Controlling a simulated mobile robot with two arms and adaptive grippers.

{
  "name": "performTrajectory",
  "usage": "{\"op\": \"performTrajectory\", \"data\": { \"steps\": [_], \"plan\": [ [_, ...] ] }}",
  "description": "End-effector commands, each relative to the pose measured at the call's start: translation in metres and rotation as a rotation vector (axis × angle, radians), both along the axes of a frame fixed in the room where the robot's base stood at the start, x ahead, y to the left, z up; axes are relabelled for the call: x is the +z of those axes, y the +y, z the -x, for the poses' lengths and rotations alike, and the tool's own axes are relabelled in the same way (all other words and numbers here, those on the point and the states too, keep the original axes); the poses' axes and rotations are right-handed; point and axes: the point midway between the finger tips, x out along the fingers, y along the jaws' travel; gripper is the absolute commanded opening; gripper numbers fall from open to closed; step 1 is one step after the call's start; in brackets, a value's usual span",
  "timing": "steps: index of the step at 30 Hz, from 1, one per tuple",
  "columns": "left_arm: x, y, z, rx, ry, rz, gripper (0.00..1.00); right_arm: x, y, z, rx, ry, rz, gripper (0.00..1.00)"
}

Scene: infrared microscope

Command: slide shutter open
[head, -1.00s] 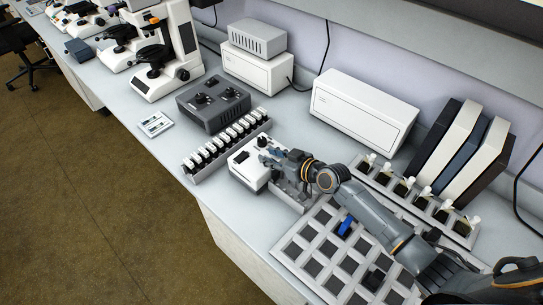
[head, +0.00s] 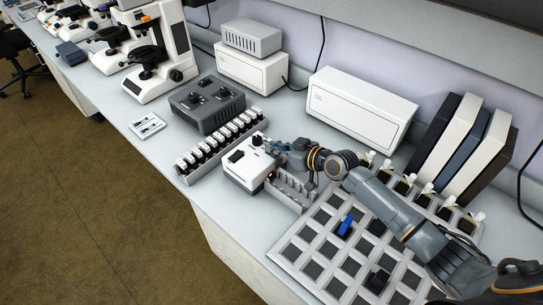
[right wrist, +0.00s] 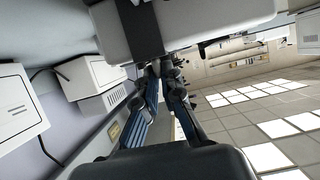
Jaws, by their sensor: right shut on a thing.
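The small white box (head: 248,165) with a dark square and a small dark knob on top stands on the bench, beside a grey rack. My right gripper (head: 272,146) is at the box's back right edge, with its arm coming in from the right. In the right wrist view the two fingers of my right gripper (right wrist: 166,72) close together at a dark strip, which I take to be the shutter (right wrist: 139,30), under the white box (right wrist: 195,22). The fingers hide the exact contact. My left gripper is not in view.
A rack of black-and-white vials (head: 220,140) and a grey control box (head: 207,103) stand left of the white box. A grey slotted rack (head: 292,190) and a gridded tray (head: 322,247) lie to the right. A long white case (head: 360,108) stands behind.

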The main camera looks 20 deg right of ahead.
Motion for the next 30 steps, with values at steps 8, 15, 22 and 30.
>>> {"op": "performTrajectory", "data": {
  "steps": [8, 15, 22, 30],
  "plan": [
    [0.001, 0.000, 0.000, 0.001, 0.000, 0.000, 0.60, 0.001, -0.005, -0.002, -0.008, -0.001, 0.006, 0.09],
    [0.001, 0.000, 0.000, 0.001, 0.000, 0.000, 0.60, 0.001, -0.004, -0.001, -0.006, -0.002, 0.004, 0.30],
    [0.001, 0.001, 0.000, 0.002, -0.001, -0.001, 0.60, 0.002, -0.005, 0.002, -0.005, -0.001, 0.004, 0.30],
    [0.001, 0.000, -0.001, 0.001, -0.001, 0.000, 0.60, 0.018, -0.029, 0.037, -0.005, 0.000, 0.009, 0.30]
  ]
}}
